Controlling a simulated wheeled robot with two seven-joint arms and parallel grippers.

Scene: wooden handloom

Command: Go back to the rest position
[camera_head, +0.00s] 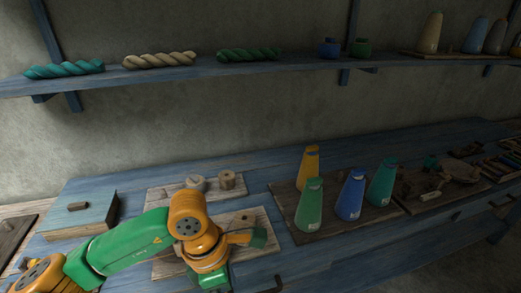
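My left arm, green and orange, comes in from the lower left and reaches over the blue bench (150,178). It bends down toward the bottom edge of the picture. I see no fingers of my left gripper, so its state does not show. My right arm and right gripper are not in the picture. I see nothing held.
Yellow (308,165), green (310,205), blue (351,195) and teal (382,183) cones stand on a wooden board right of my arm. Two wooden spools (227,180) stand behind it. A box (78,214) lies left. A shelf (200,72) with yarn runs above.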

